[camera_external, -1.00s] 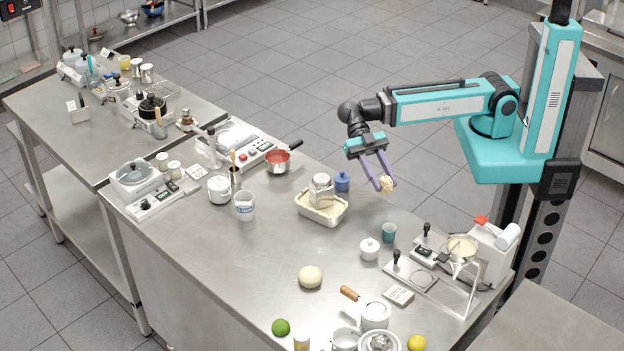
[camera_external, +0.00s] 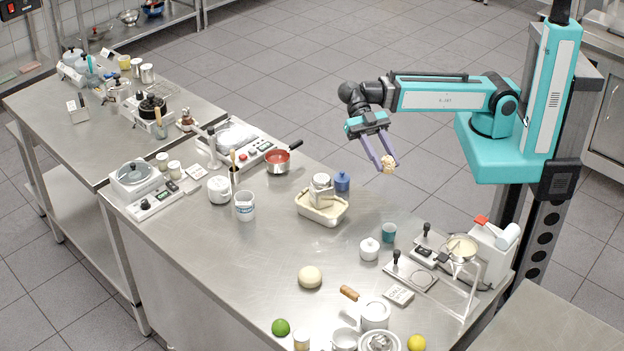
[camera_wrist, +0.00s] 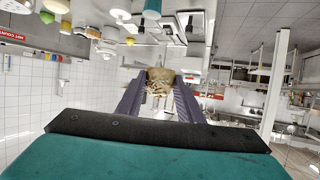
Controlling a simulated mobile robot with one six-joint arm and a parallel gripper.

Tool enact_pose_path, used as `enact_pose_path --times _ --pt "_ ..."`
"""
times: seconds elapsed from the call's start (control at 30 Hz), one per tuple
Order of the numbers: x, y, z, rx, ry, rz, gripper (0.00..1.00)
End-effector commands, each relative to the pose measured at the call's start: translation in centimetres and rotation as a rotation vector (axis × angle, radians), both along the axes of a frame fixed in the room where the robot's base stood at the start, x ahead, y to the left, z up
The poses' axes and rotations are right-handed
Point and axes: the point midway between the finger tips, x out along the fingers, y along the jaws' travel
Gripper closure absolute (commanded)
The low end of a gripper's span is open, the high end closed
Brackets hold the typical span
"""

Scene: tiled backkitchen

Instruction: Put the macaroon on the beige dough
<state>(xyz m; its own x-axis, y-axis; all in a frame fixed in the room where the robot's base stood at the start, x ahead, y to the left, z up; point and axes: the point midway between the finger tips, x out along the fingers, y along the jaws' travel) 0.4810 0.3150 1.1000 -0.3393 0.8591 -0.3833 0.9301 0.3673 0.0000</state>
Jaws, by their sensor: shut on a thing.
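My gripper (camera_external: 388,166) is shut on the macaroon (camera_external: 388,165), a small pale tan lump at its fingertips. It holds the macaroon in the air above the far right part of the steel table. The wrist view shows the macaroon (camera_wrist: 160,88) between the two purple fingers. The beige dough (camera_external: 310,277) is a round, smooth ball on the table's near part, below and left of my gripper and well apart from it.
A tub with a jar (camera_external: 321,208), a blue bottle (camera_external: 342,182), a teal cup (camera_external: 389,233) and a white lidded pot (camera_external: 369,249) stand between my gripper and the dough. Table left of the dough is clear.

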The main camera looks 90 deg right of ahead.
Motion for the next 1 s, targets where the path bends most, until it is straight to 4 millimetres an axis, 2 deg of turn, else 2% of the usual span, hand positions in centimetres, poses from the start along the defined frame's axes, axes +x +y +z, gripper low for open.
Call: enact_pose_path --times 0.03,0.27,0.67,1.0 --pt "0.0 0.0 0.9 0.001 -0.004 0.001 0.88" --pt "0.0 0.0 3.9 0.002 -0.002 0.001 0.88" --pt "1.7 3.2 -0.3 0.001 0.001 -0.151 0.88" --pt "4.6 6.4 -2.6 -0.005 0.004 -0.339 0.88"
